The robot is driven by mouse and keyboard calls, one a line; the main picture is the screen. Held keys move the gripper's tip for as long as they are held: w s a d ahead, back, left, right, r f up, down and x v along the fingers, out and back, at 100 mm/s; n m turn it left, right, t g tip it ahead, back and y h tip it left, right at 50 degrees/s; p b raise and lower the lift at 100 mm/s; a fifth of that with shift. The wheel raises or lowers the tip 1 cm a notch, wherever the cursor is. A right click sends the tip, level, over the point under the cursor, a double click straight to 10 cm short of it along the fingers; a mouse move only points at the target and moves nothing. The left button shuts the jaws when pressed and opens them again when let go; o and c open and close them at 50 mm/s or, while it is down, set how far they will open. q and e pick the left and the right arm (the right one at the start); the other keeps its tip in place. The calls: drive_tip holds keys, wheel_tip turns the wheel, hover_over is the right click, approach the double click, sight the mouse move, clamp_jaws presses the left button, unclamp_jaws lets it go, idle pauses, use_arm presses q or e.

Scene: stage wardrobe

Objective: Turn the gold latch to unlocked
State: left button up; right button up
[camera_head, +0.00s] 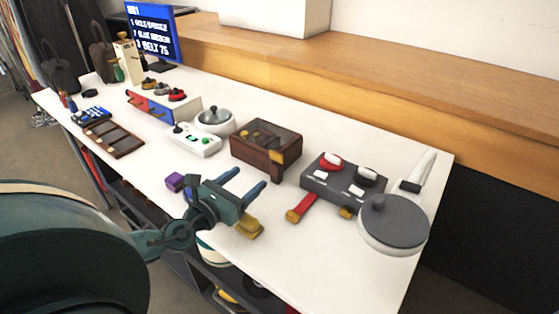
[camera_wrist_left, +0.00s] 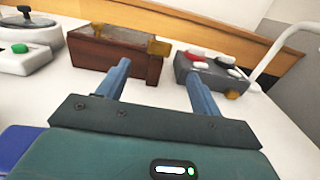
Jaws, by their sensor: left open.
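A dark brown wooden box (camera_head: 262,150) sits mid-table with a gold latch-like piece (camera_head: 277,157) at its right front edge. In the left wrist view the box (camera_wrist_left: 112,55) and the gold piece (camera_wrist_left: 159,47) show just beyond my fingers. A grey control box (camera_head: 342,178) to the right also has a small gold piece (camera_head: 346,212) low at its front; I cannot tell which piece the task means. My left gripper (camera_head: 249,178) is open and empty, its fingers pointing toward the wooden box, apart from it. My right gripper is not in view.
A red lever with a gold end (camera_head: 300,207) extends in front of the grey box. A round grey-topped device (camera_head: 393,222) stands at the right edge. A white button box (camera_head: 197,139) and a domed pot (camera_head: 215,121) are left of the wooden box.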

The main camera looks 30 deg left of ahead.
sight(275, 156)
use_arm(q)
drive_tip(key=shift+w+r, duration=0.15)
drive_tip(key=shift+w, duration=0.2)
drive_tip(key=w, duration=0.7)
drive_tip(key=w+d+p, duration=0.1)
drive_tip(key=w, duration=0.2)
drive_tip(key=shift+w, duration=1.05)
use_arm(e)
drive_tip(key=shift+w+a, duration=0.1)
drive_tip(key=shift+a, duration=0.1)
use_arm(q)
drive_tip(key=shift+c, duration=0.7)
drive_tip(key=c, duration=0.8)
drive_tip(key=shift+c, duration=0.2)
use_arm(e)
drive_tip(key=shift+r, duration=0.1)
